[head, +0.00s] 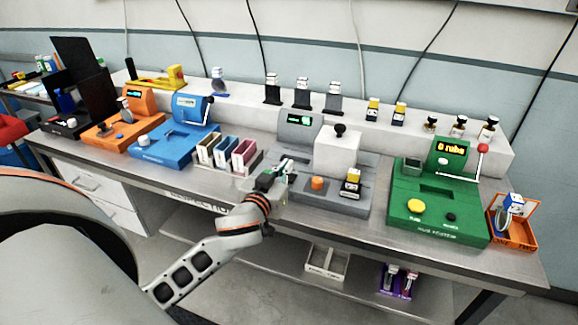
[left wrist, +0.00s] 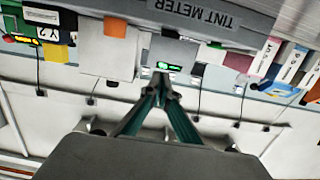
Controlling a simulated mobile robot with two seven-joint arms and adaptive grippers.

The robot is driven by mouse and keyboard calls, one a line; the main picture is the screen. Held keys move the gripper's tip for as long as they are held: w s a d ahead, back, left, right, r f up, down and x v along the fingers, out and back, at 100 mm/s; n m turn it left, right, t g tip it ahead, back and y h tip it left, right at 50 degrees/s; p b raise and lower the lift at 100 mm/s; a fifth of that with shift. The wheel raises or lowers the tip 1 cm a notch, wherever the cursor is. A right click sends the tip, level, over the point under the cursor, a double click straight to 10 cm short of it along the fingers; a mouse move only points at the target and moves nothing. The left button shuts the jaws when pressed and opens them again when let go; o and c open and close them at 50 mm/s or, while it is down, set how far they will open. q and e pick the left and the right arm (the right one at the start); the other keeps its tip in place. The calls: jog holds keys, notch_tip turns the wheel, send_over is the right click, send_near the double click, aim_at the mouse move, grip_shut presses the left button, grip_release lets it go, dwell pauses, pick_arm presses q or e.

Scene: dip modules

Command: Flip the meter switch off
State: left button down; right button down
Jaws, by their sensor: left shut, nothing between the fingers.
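The grey tint meter (head: 330,201) stands in the middle of the bench, with a lit green display (head: 304,120), a white block (head: 338,153) with a black knob, and an orange button (head: 317,183). Its TINT METER label (left wrist: 195,12) shows upside down in the left wrist view. My left gripper (head: 284,170) is over the meter's left side, shut and empty. In the left wrist view its fingertips (left wrist: 161,76) meet just below the lit display (left wrist: 168,66). I cannot make out the switch; the gripper covers part of the meter's left side. My right gripper is not in view.
A rack of coloured slots (head: 228,154) stands close left of my gripper. A green machine (head: 440,205) with a red-knobbed lever is at right. Blue (head: 172,140) and orange (head: 122,130) machines are at left. A small yellow-and-black module (head: 351,183) sits on the meter's right.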

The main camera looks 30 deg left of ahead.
pick_arm(q)
jog(key=s+d+r, duration=0.1)
jog(key=s+r, duration=0.1)
jog(key=s, duration=0.4)
jog(key=shift+r, duration=0.2)
jog(key=shift+d, duration=0.15)
jog(key=s+f+m+g, duration=0.9)
jog(key=s+f+m, duration=0.1)
jog(key=s+f, duration=0.85)
jog(key=w+d+f+n+t+h, duration=0.1)
jog(key=d+f+h, duration=0.2)
jog(key=d+f, duration=0.4)
jog(key=w+d+f+n+t+h, duration=0.1)
jog(key=d+f+n+t+h, duration=0.1)
jog(key=d+f, duration=0.5)
jog(key=shift+w+d+t+h, duration=0.3)
jog(key=shift+d+h, duration=0.45)
jog(key=shift+h, duration=0.05)
